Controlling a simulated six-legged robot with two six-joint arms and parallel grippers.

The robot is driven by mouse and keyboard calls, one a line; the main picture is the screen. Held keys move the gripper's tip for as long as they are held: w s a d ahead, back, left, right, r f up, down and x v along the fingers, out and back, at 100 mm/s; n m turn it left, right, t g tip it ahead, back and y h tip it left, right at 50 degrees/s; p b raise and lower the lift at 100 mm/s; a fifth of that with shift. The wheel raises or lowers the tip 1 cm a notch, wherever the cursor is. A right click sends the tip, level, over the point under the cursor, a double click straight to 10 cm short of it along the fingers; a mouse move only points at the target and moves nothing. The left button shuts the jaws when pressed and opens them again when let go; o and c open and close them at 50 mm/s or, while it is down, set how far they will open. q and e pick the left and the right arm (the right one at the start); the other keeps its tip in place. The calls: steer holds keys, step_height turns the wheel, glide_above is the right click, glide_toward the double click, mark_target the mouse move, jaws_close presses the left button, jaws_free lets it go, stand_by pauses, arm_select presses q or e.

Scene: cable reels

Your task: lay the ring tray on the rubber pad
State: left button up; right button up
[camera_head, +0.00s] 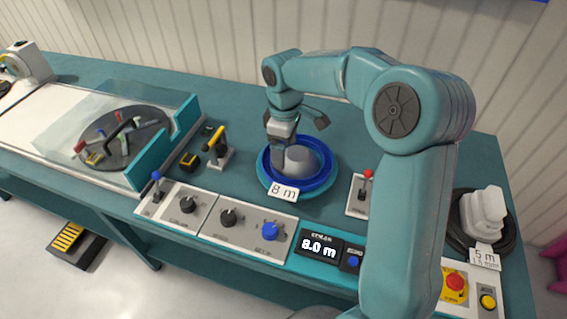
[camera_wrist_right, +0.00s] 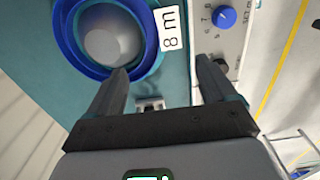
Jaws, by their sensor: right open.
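The ring tray is a round blue tray (camera_head: 326,178) around a grey dome, in the middle of the bench. It also shows at the top left of the right wrist view (camera_wrist_right: 66,42). A white "8 m" tag (camera_head: 284,191) is at its front edge. A wider teal round base (camera_head: 268,189) shows under the tray; I cannot tell whether this is the rubber pad. My right gripper (camera_wrist_right: 162,68) is open over the tray's side. One finger overlaps the blue rim in the wrist view, the other is outside it. Contact cannot be told. My left gripper is not in view.
A dark turntable (camera_head: 150,138) with several small tools sits behind a clear cover at left. Control panels (camera_head: 248,239) line the front edge. A red-knobbed lever (camera_head: 367,178) stands right of the tray, a black cable coil (camera_head: 461,236) farther right. Bench behind the tray is clear.

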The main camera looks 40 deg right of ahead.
mark_target(283, 187)
steer(key=f, duration=0.9)
steer(key=f+p, duration=0.1)
steer(key=f, duration=0.3)
steer(key=shift+a+f, duration=0.15)
steer(key=shift+a, duration=0.15)
steer(key=shift+d+f, duration=0.1)
steer(key=shift+f, duration=0.5)
jaws_close()
steer(key=shift+r+p, duration=0.35)
steer(key=shift+r, duration=0.4)
steer(key=shift+r, duration=0.4)
